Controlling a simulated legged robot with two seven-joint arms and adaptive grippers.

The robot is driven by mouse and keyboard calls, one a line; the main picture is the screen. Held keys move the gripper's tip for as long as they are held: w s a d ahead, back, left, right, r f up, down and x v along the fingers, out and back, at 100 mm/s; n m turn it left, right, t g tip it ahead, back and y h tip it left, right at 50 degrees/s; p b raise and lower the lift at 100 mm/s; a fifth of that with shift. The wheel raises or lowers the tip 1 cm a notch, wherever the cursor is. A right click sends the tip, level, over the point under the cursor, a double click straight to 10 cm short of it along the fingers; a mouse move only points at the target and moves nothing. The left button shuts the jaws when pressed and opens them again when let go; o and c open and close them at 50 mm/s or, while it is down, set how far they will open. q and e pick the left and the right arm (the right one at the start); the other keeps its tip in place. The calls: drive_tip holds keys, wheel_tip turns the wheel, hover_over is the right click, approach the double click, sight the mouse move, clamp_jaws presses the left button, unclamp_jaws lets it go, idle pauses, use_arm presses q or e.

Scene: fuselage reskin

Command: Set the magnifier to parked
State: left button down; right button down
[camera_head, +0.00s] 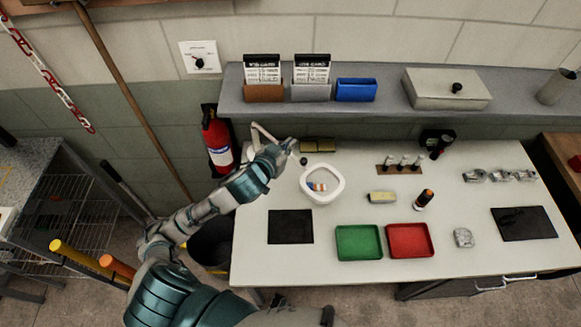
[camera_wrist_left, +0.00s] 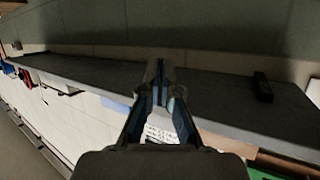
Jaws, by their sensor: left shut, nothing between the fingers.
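The magnifier (camera_head: 341,178) is a white, rounded-square lens head above the left part of the white table. Colored shapes show through its lens. A pale jointed arm (camera_head: 264,132) shows behind my left gripper, and a small dark knob (camera_head: 303,161) sits just above the lens head. My left gripper (camera_head: 291,144) is shut and empty, up and left of the lens head, close to the pale arm. I cannot tell whether they touch. In the left wrist view its fingers (camera_wrist_left: 160,75) meet in front of a grey shelf. My right gripper is not in view.
The table (camera_head: 290,262) holds a green tray (camera_head: 358,242), a red tray (camera_head: 409,240), dark mats (camera_head: 290,227) and small parts. A grey shelf (camera_head: 390,105) with bins overhangs its back. A fire extinguisher (camera_head: 217,142) hangs left of the table.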

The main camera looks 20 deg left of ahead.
use_arm(q)
drive_tip(key=s+a+f+m+h, duration=0.2)
drive_tip(key=s+f+m+h, duration=0.35)
drive_tip(key=m, duration=0.65)
drive_tip(key=s+a+f+m+h, duration=0.2)
drive_tip(key=s+f+m+h, duration=0.3)
drive_tip(key=m, duration=0.7)
drive_tip(key=w+d+g, duration=0.1)
drive_tip(key=w+d, duration=0.5)
drive_tip(key=w, duration=0.4)
drive_tip(key=shift+d+r, duration=0.25)
drive_tip(key=shift+r, duration=0.15)
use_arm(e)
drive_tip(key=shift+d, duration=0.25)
